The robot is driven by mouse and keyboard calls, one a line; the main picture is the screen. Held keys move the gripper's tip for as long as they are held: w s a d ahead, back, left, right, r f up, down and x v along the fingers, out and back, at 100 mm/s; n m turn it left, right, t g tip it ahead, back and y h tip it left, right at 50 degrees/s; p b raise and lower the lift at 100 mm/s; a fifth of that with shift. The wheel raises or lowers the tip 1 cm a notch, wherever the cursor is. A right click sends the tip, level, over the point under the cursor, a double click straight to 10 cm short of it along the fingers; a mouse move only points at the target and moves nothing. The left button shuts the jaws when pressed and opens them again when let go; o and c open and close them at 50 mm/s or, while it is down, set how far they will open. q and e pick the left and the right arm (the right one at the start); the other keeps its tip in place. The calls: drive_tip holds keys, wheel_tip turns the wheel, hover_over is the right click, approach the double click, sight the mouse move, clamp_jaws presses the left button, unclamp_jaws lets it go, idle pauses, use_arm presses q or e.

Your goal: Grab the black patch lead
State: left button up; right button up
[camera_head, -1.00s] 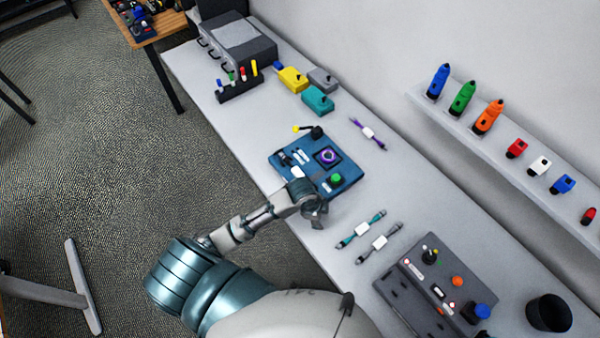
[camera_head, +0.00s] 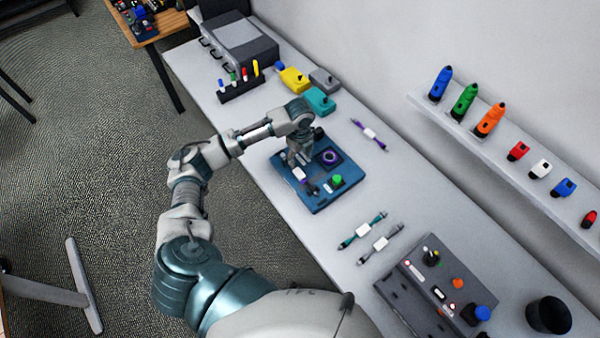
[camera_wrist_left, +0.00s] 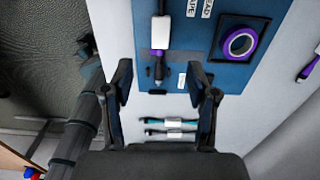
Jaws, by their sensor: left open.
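The black patch lead, with a white label band (camera_head: 299,173), lies on the blue board (camera_head: 318,200). In the left wrist view its white band (camera_wrist_left: 160,33) and dark plug end show ahead of the fingers. My left gripper (camera_head: 299,158) is over the board's left part, above the lead, and hides some of it. In the left wrist view the left gripper (camera_wrist_left: 160,80) is open and empty, with the plug end lined up between its two fingertips. I cannot tell how high the fingers are above the lead. My right gripper is not in view.
A purple tape roll (camera_head: 330,156) and a green button (camera_head: 337,180) sit on the board near the gripper. A teal lead (camera_head: 362,229) and a grey lead (camera_head: 380,243) lie on the bench. A purple lead (camera_head: 369,134) lies near the wall. A teal box (camera_head: 320,101) stands beyond.

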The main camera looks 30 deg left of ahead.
use_arm(q)
hover_over(299, 172)
drive_tip(key=f, duration=0.4)
drive_tip(key=shift+s+a+f, duration=0.1)
drive_tip(key=shift+s+f, duration=0.15)
drive_tip(key=shift+f, duration=0.05)
drive_tip(key=shift+a+f, duration=0.2)
drive_tip(key=shift+f, duration=0.4)
drive_tip(key=f, duration=0.2)
drive_tip(key=f+p, duration=0.1)
drive_tip(key=shift+w+d+f, duration=0.2)
drive_tip(key=shift+d+f, duration=0.25)
drive_tip(key=shift+f, duration=0.15)
drive_tip(key=shift+c, duration=0.5)
drive_tip(key=shift+f, duration=0.1)
drive_tip(key=c, duration=0.8)
clamp_jaws()
drive_tip(key=shift+a, duration=0.2)
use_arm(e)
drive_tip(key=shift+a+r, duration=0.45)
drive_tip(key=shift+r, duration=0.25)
